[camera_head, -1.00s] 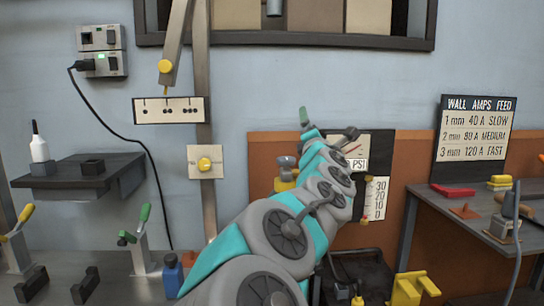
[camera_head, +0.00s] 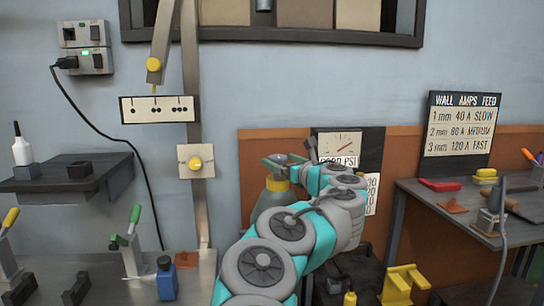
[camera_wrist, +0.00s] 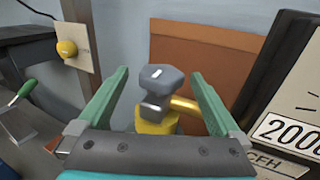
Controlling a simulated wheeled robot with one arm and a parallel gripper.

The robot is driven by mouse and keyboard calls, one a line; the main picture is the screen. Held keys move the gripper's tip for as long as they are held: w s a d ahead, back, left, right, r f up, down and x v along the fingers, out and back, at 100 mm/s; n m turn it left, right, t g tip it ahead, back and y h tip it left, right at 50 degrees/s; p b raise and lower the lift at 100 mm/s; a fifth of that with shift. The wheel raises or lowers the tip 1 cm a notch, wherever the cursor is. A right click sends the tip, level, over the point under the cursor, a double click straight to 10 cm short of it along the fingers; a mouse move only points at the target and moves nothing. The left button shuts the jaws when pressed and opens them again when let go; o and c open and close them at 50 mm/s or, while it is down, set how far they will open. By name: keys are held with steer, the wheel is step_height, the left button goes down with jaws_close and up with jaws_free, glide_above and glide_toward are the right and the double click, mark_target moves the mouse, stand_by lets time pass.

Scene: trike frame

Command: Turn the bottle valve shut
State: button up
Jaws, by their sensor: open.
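The bottle valve (camera_wrist: 158,78) has a grey faceted knob on a grey stem above a yellow collar. A brass outlet sticks out to its right in the wrist view. In the head view, the green-grey bottle (camera_head: 258,204) stands against the orange panel, its yellow collar (camera_head: 277,184) partly hidden behind my arm. My gripper (camera_wrist: 160,76) is open, with one green finger on each side of the knob in the picture and visible gaps. In the head view, my gripper (camera_head: 283,160) is at the bottle's top. I cannot tell whether the fingertips reach the knob's depth.
A pressure gauge board (camera_head: 338,146) stands close to the right of the bottle. A wall plate with a yellow knob (camera_head: 195,163) is to its left. A workbench (camera_head: 470,215) is at the right, and a yellow stand (camera_head: 403,285) is low in front.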

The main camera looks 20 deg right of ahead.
mark_target(272, 156)
steer(key=shift+w+a+p, duration=0.15)
steer(key=shift+w+p, duration=0.1)
steer(key=shift+w, duration=1.1)
steer(key=shift+w+a+p, duration=0.1)
steer(key=shift+w+p, duration=0.1)
steer(key=shift+w, duration=1.15)
steer(key=c, duration=1.3)
steer(key=shift+c, duration=0.2)
